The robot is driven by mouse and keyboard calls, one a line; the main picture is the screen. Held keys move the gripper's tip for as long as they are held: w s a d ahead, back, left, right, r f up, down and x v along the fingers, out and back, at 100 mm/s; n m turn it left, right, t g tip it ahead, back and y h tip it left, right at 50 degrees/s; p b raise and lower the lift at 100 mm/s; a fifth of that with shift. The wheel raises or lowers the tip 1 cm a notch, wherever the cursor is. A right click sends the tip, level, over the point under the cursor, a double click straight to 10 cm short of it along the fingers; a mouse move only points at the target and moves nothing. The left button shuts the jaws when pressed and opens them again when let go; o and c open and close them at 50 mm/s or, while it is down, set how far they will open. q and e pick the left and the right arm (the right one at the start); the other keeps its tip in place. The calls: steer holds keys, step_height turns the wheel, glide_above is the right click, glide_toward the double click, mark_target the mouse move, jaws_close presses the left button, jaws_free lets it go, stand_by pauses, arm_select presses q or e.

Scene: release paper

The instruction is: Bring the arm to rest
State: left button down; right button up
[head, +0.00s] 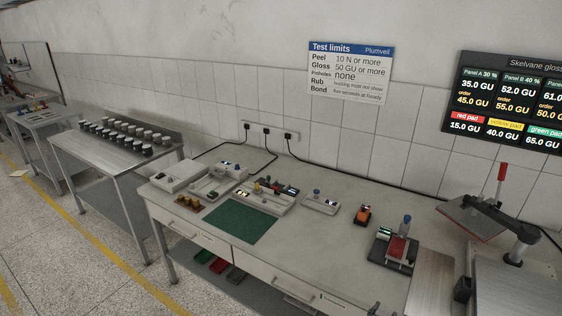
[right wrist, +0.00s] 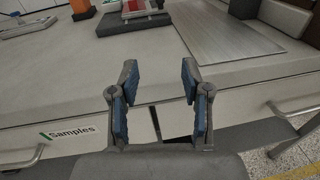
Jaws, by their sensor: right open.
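My right gripper (right wrist: 158,82) is open in the right wrist view, its two blue-padded fingers spread apart with nothing between them. It is in front of the workbench (right wrist: 80,78), near the bench's front edge and the drawer fronts. The bench top behind the fingers is clear in the middle. A drawer with a "samples" label (right wrist: 72,131) shows left of the fingers. My left gripper is in neither view.
The bench carries a green mat (head: 240,222), an orange device (head: 364,214), a dark stand with a red pad (head: 398,248) and a press with a red handle (head: 502,172). A metal plate (right wrist: 228,38) lies beyond the right finger. A side table (head: 85,150) holds several jars.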

steer(key=s+a+f+m+g+y, duration=0.1)
steer(key=s+f+m+g+y, duration=0.3)
steer(key=f, duration=0.6)
steer(key=s+a+f+m, duration=0.25)
steer(key=s+f, duration=0.35)
steer(key=f, duration=0.3)
steer(key=s+a+f+m+g+y, duration=0.15)
steer(key=s+f+m, duration=0.25)
steer(key=f, duration=0.6)
steer(key=s+a+f+m+g+y, duration=0.2)
steer(key=s+f+m, duration=0.3)
steer(key=s, duration=0.4)
steer(key=s+a+f+m+g+y, duration=0.2)
steer(key=s+f+m, duration=0.2)
steer(key=s, duration=0.5)
steer(key=s+a+f+m+g+y, duration=0.2)
steer(key=s+f+m, duration=0.3)
steer(key=s, duration=0.5)
step_height(320, 180, down, 2)
steer(key=shift+f+m, duration=0.1)
steer(key=shift+m, duration=0.25)
